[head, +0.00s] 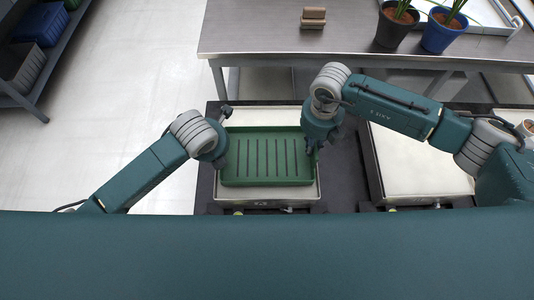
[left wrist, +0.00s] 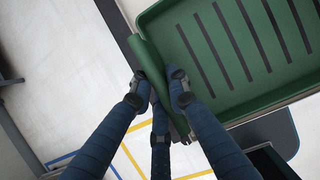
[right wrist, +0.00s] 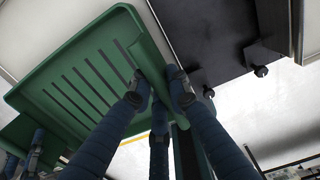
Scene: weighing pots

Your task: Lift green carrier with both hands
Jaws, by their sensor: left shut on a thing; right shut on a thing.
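The green carrier (head: 268,181) is a shallow, empty tray with dark slots in its floor. In the head view it looks level over the left scale (head: 265,195); I cannot tell whether it touches the scale. My left gripper (head: 219,161) is shut on its left rim, and the left wrist view shows the fingers (left wrist: 161,88) around the rim of the carrier (left wrist: 225,60). My right gripper (head: 313,148) is shut on its right rim, and the right wrist view shows the fingers (right wrist: 162,88) around the rim of the carrier (right wrist: 60,70).
A second scale (head: 420,165) stands to the right, with no pot on it. Behind is a metal table (head: 270,40) with a brown block (head: 313,17), a black potted plant (head: 394,28) and a blue potted plant (head: 441,34). A shelf with bins (head: 40,24) stands far left. Open floor (head: 120,90) lies left.

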